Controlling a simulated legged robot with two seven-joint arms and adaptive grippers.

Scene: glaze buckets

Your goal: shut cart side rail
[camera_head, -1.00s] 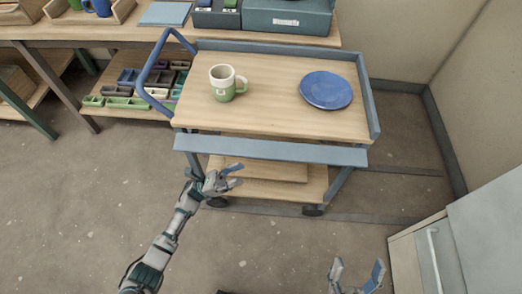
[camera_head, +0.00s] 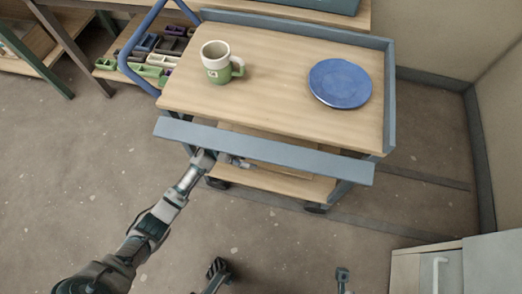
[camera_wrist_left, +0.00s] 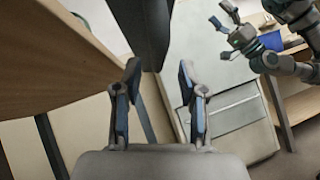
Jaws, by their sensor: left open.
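The cart (camera_head: 270,75) has a wooden top, and its grey-blue side rail (camera_head: 262,150) sits folded out along the near side, below the top's edge and apart from it. My left gripper (camera_head: 236,161) is at the rail's lower edge, left of its middle, its fingers partly hidden by the rail. In the left wrist view the left gripper (camera_wrist_left: 163,100) is open with nothing between its fingers. A dark bar (camera_wrist_left: 147,30), probably the rail, shows just beyond them. I cannot tell whether they touch. My right gripper (camera_wrist_left: 232,32) looks open and empty, away from the cart.
A green and white mug (camera_head: 221,65) and a blue plate (camera_head: 339,83) stand on the cart top. A blue handle (camera_head: 130,58) is at its left end. A shelf with small bins (camera_head: 150,55) is behind left. A cabinet (camera_head: 490,265) stands at lower right.

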